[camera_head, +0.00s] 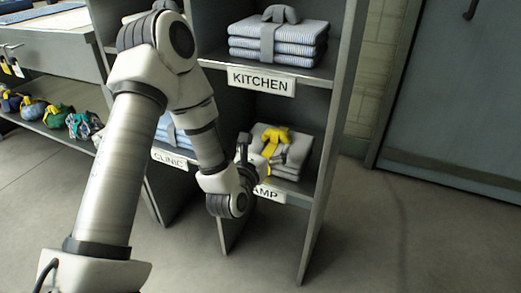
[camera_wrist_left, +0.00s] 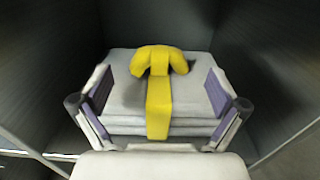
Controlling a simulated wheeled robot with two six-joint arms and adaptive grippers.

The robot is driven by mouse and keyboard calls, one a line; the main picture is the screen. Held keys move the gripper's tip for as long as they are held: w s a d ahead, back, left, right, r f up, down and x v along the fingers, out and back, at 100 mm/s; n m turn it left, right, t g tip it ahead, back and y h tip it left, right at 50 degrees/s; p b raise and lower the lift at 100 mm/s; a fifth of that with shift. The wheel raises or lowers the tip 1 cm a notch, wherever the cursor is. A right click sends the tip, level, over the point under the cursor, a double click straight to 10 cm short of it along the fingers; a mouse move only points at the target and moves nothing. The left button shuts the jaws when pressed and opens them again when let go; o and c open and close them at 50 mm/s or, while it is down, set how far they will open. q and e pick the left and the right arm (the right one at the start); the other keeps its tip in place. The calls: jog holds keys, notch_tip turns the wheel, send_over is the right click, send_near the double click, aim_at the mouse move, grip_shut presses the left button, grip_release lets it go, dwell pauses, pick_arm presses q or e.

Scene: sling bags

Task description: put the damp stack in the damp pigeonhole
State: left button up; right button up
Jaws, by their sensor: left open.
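The grey folded stack with a yellow strap and yellow knot (camera_head: 297,152) sits in the pigeonhole (camera_head: 308,186) whose partly covered label (camera_head: 268,194) reads "AMP". In the left wrist view, the stack (camera_wrist_left: 125,98) is upright between dark walls, its yellow knot on top. My left gripper (camera_head: 256,153) reaches into the front of this pigeonhole. Its two fingers with purple pads stand apart, one on each side of the stack; the left gripper (camera_wrist_left: 158,95) is open. Whether the pads touch the stack's sides I cannot tell. My right gripper is not in view.
A blue-grey striped stack (camera_head: 279,40) fills the KITCHEN pigeonhole above. Another blue stack (camera_head: 172,132) is in the CLINIC pigeonhole, partly hidden by my arm. Several colourful bundles (camera_head: 60,115) lie on a low shelf at left. The floor at right is clear.

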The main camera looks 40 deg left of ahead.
pick_arm(q)
jog(key=p+v, duration=0.3)
jog(key=v, duration=0.3)
jog(key=d+f+m+g+h, duration=0.1)
jog(key=f+m, duration=0.2)
jog(key=s+d+f+m+g+h, duration=0.1)
jog(key=f+m, duration=0.2)
jog(key=d+f+m+g+h, duration=0.1)
jog(key=d+f+m, duration=0.1)
jog(key=f+m, duration=0.2)
jog(key=shift+s+f+g, duration=0.1)
jog(key=shift+s+g, duration=0.05)
jog(key=shift+g, duration=0.25)
jog(key=s+d+f+m+g+h, duration=0.1)
jog(key=s+d+f+m+g, duration=0.2)
jog(key=s+f+m+g, duration=0.7)
jog(key=s+d+f+m+g, duration=0.4)
jog(key=s+f+m, duration=0.75)
jog(key=m, duration=0.65)
notch_tip(320, 180, up, 37)
jog(key=s+p, duration=0.1)
jog(key=p, duration=3.3)
jog(key=shift+p, duration=0.35)
jog(key=shift+a, duration=0.15)
